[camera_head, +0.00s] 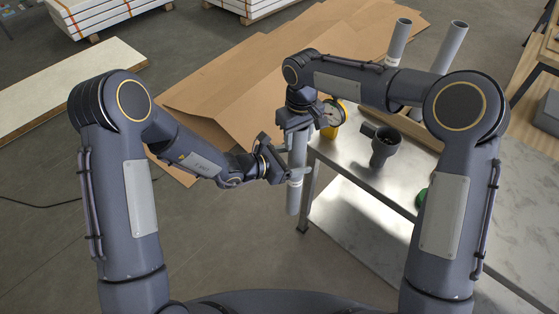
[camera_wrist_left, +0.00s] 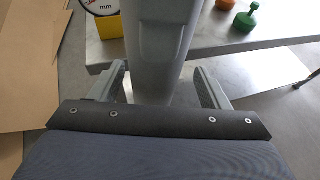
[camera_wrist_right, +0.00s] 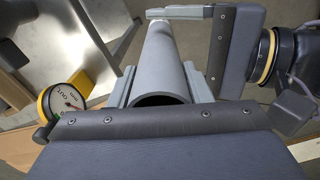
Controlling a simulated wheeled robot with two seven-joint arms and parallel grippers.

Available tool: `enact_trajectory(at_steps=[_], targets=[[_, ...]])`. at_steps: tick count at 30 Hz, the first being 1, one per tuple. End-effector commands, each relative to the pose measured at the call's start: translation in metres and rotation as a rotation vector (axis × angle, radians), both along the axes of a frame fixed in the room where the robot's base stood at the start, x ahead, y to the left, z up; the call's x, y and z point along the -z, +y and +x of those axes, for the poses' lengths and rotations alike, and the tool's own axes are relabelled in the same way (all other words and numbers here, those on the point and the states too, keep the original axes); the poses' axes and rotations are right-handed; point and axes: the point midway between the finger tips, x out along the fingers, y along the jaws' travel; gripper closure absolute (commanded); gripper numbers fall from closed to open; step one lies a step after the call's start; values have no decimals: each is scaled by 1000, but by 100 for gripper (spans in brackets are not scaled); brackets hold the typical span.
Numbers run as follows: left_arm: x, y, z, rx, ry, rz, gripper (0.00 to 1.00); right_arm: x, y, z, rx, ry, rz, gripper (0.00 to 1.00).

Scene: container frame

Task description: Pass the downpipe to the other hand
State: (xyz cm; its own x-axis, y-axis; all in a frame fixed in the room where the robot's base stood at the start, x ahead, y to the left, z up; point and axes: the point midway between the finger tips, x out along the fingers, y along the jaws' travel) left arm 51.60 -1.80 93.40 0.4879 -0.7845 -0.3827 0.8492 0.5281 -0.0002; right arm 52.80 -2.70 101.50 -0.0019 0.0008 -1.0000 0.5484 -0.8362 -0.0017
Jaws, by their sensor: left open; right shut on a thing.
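The downpipe is a grey tube (camera_head: 296,168) that hangs upright in front of the table's left end in the head view. My right gripper (camera_head: 297,124) is shut on its upper part, and its open top end (camera_wrist_right: 163,98) shows in the right wrist view. My left gripper (camera_head: 287,173) is open lower down, with its fingers on either side of the pipe. In the left wrist view the pipe (camera_wrist_left: 160,45) stands between the two open left fingers (camera_wrist_left: 160,90). Whether those fingers touch it I cannot tell.
A metal table (camera_head: 350,150) stands to the right, with a dark pipe fitting (camera_head: 384,148), a yellow gauge or tape (camera_head: 331,128) and a green object (camera_head: 421,197). Two more grey pipes (camera_head: 399,40) stand behind.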

Motion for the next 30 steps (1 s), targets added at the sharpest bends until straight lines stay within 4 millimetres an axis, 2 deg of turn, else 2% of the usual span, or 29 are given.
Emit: enact_trajectory(at_steps=[6, 15, 28, 29, 30], targets=[[7, -14, 8, 1, 1, 1, 30, -1, 0, 0, 0, -1, 1, 100], [7, -16, 10, 0, 0, 0, 30, -1, 0, 0, 0, -1, 1, 100], [7, -17, 8, 5, 0, -1, 85, -1, 0, 1, 1, -6, 2, 100], [6, -17, 8, 5, -2, -3, 85, -1, 0, 2, 1, -6, 2, 53], [6, -17, 8, 5, -2, -3, 85, -1, 0, 2, 1, -6, 2, 48]])
